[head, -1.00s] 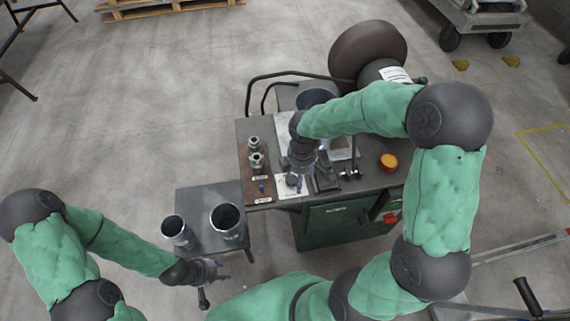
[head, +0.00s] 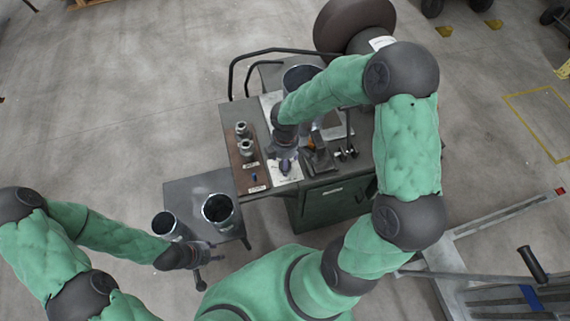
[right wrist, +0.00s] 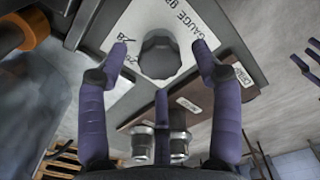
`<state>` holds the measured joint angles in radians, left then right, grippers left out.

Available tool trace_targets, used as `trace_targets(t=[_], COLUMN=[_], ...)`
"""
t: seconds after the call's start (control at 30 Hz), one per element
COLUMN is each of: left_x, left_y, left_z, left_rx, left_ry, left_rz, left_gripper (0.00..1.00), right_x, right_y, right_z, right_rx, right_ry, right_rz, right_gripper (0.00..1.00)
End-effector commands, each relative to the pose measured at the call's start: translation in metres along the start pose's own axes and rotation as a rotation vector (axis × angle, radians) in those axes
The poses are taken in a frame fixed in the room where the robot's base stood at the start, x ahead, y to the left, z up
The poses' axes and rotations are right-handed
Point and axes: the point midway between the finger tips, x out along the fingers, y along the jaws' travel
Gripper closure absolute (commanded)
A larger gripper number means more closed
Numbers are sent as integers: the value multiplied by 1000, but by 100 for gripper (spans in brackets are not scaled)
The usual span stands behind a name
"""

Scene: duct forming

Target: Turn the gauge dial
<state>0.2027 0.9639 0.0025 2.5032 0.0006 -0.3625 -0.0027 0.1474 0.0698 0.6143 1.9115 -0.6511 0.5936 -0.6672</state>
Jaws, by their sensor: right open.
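The gauge dial (right wrist: 160,55) is a dark, faceted knob on a white plate marked "GAUGE" in the right wrist view. In the head view the dial (head: 285,167) shows just in front of my right gripper, on the white plate at the machine's front edge. My right gripper (right wrist: 162,47) is open, with one purple finger on each side of the dial and a visible gap to it on both sides. My left gripper (head: 206,258) is beside the small side table; whether its fingers are open is too small to tell.
The green machine (head: 330,203) carries metal fittings (head: 244,140) on a brown plate left of the dial. Two open metal ducts (head: 218,208) stand on the side table (head: 185,190). A cart (head: 500,298) is at the lower right. Floor at the left is clear.

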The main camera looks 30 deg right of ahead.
Motion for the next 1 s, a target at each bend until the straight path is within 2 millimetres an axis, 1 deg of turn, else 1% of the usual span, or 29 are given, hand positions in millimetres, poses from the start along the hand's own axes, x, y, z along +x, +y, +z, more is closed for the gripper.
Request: trace_targets(t=[0.03, 0.13, 0.47, 0.5, 0.57, 0.6, 0.7, 1.0], left_x=[3, 5, 5, 5, 5, 5, 5, 7], left_y=[-1, -2, -2, -2, -2, -2, -2, -2], left_z=[0, 0, 0, 0, 0, 0, 0, 0], left_rx=[0, 0, 0, 0, 0, 0, 0, 0], left_ry=[0, 0, 0, 0, 0, 0, 0, 0], left_rz=[0, 0, 0, 0, 0, 0, 0, 0], left_gripper=[60, 60, 60, 60, 60, 60, 60, 60], right_x=[7, 13, 16, 16, 16, 16, 16, 16], right_y=[0, 0, 0, 0, 0, 0, 0, 0], right_z=[0, 0, 0, 0, 0, 0, 0, 0], right_rx=[0, 1, 1, 1, 1, 1, 1, 22], right_ry=[-1, -1, 0, 0, 0, 0, 0, 0], right_rz=[-1, -1, 0, 0, 0, 0, 0, 0], right_gripper=[35, 35, 35, 37, 54, 66, 90, 90])
